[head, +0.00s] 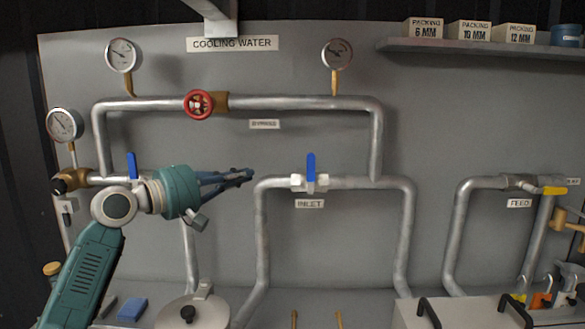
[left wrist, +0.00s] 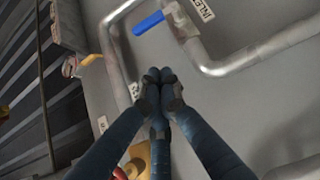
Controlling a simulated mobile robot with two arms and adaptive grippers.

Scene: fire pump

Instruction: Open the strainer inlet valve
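The valve over the "INLET" label (head: 310,203) has a blue lever (head: 311,166) standing upright, across its horizontal pipe. Its pale body (head: 311,184) sits in the grey pipe. The lever also shows in the left wrist view (left wrist: 148,23), beside part of the same label (left wrist: 202,9). My left gripper (head: 250,174) points right, left of the valve and apart from the lever in the picture. Its fingertips (left wrist: 160,76) are together, with nothing between them. My right gripper is in neither view.
A red handwheel (head: 199,104) is on the upper pipe. Another blue lever (head: 132,165) stands behind my left arm. A yellow lever (head: 554,190) is at the right by "FEED". Below are a lidded pot (head: 190,311) and a grey box with black handles (head: 465,312).

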